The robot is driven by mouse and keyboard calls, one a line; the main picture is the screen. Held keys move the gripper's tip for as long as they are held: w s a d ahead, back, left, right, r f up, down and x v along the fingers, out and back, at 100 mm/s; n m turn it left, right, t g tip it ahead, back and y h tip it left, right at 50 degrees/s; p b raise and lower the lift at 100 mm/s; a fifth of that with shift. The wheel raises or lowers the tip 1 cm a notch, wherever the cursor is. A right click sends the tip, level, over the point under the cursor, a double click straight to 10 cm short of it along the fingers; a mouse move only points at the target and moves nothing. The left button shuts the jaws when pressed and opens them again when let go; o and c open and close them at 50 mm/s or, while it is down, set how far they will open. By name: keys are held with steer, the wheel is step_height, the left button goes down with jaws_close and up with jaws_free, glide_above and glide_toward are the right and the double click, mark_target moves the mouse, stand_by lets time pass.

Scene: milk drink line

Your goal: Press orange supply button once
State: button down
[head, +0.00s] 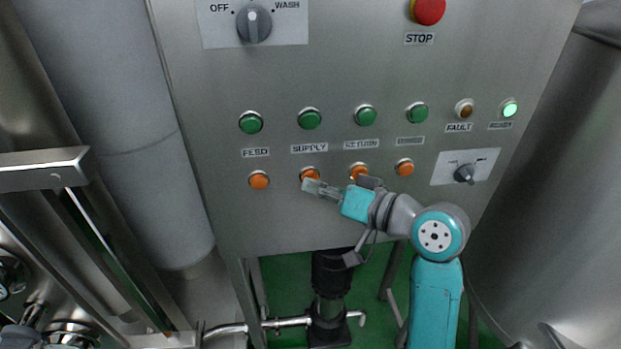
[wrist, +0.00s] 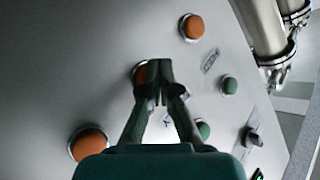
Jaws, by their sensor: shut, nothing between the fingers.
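The orange supply button (head: 310,174) is in the lower button row of the steel panel, below the SUPPLY label (head: 309,148) and the green supply button (head: 309,118). My gripper (head: 308,184) is shut and empty, its tips just in front of the lower part of this button. In the wrist view, the shut fingertips (wrist: 154,68) cover most of an orange button (wrist: 138,74), with only its left edge showing. I cannot tell whether the tips touch it.
Orange buttons stand on both sides: the feed one (head: 259,180) left and another (head: 358,171) right, close to my wrist. A red stop button (head: 428,10), an OFF/WASH knob (head: 254,24) and a lit green lamp (head: 509,108) are higher. A grey column (head: 120,130) stands left.

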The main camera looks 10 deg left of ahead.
steer(key=shift+s+d, duration=0.25)
steer(key=shift+s, duration=0.45)
steer(key=s, duration=0.2)
steer(key=s+d, duration=0.1)
steer(key=s, duration=0.1)
steer(key=shift+s+d, duration=0.15)
steer(key=shift+s, duration=0.25)
stand_by(0.6)
